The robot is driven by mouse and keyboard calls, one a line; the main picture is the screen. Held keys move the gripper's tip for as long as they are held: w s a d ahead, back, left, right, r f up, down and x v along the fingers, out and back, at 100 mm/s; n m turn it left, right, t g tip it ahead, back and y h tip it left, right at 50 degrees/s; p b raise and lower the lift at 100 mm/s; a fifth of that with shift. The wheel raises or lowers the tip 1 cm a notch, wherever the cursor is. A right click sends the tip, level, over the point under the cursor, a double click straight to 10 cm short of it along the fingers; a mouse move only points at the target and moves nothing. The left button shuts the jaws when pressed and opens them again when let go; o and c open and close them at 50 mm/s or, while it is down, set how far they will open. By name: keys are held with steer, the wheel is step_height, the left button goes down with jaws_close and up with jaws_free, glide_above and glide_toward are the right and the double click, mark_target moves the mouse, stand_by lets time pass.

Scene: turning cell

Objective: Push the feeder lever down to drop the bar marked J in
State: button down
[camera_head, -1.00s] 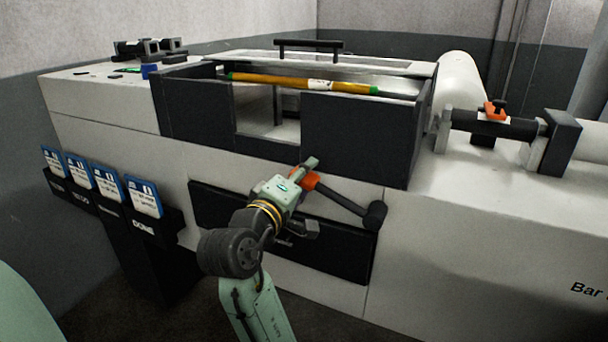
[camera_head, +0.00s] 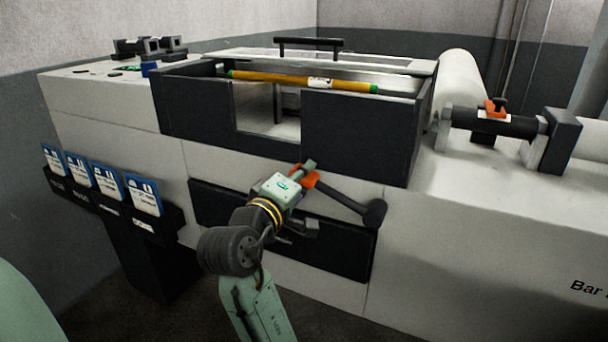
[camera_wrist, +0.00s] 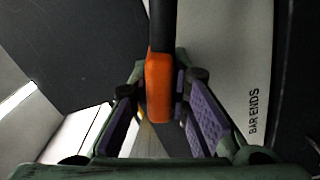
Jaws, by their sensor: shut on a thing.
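The feeder lever is a black arm (camera_head: 345,199) running from a dark pivot at the lower right up to an orange grip (camera_head: 305,178) at its upper left end. My gripper (camera_head: 309,171) is at that orange grip, in front of the machine's dark front panel. In the wrist view the orange grip (camera_wrist: 159,85) stands between the two purple finger pads of my gripper (camera_wrist: 160,105), which is shut on it. A bar (camera_head: 300,82), orange-yellow with green ends and a white label, lies across the top of the open bay. The letter on its label is too small to read.
A black drawer-like panel (camera_head: 345,250) marked by a handle lies below the lever. Blue-and-white cards (camera_head: 143,196) stand in a black rack at left. A clamp with an orange knob (camera_head: 495,108) sits at right. The wrist view shows "BAR ENDS" lettering (camera_wrist: 254,111).

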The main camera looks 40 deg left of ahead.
mark_target(310, 202)
steer(key=shift+f, duration=0.1)
stand_by(0.3)
steer(key=shift+s+a+f+n, duration=0.1)
steer(key=shift+a+f+n, duration=0.15)
steer(key=shift+f+n, duration=0.5)
steer(key=shift+f+n+p, duration=0.35)
steer(key=shift+f+n, duration=1.05)
steer(key=shift+f, duration=0.5)
steer(key=shift+f+n+p, duration=0.3)
steer(key=shift+f+n, duration=1.05)
steer(key=shift+f, duration=0.5)
steer(key=c, duration=1.5)
jaws_free()
steer(key=shift+r, duration=0.1)
